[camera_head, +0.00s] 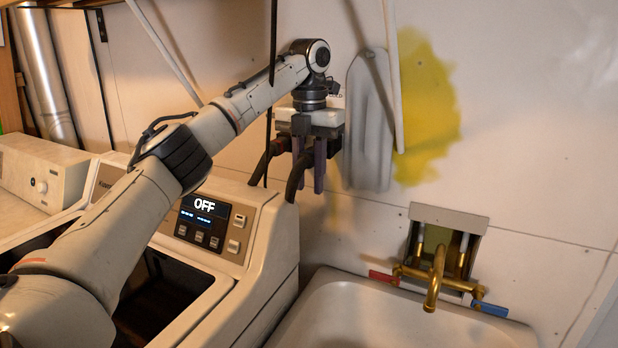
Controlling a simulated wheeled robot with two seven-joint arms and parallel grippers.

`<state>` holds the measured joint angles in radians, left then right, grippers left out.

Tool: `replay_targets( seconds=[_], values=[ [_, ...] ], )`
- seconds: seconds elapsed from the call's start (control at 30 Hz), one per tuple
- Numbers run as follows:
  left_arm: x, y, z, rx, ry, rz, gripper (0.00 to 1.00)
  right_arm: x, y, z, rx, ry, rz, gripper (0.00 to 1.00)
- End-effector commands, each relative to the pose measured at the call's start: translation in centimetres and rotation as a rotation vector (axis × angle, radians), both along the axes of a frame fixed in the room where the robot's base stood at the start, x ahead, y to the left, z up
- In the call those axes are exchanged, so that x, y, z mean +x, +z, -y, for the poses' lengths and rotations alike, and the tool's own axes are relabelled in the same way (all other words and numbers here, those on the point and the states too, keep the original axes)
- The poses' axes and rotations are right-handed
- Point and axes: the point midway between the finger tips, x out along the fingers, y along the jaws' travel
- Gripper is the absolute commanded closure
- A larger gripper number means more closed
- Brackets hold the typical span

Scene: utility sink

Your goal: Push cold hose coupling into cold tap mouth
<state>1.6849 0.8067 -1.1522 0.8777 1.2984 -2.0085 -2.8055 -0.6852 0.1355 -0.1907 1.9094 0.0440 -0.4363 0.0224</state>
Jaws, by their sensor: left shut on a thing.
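My left gripper (310,184) points down in front of the wall, above and behind the washing machine's right rear corner. It is shut on the end of a black hose (295,187), taken as the cold hose coupling; the fingers largely hide that end. Any tap mouth at this spot is hidden by the gripper, so I cannot tell whether the coupling touches one. A brass tap (436,277) with a red and a blue handle is at the sink, well to the right. My right gripper is not in view.
The machine's panel (212,222) reads OFF. A white sink (390,320) lies at the bottom right. A grey ironing-board-shaped thing (368,130) and a pale pole (394,75) are right of the gripper. A yellow stain marks the wall.

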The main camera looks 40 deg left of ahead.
Motion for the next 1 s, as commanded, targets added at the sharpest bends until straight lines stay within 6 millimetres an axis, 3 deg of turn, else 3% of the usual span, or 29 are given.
replay_targets(
  seconds=[1.0],
  values=[
    [2.6,0.1,-0.7,-0.001,0.001,0.003,1.0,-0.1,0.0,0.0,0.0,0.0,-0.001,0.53]
  ],
)
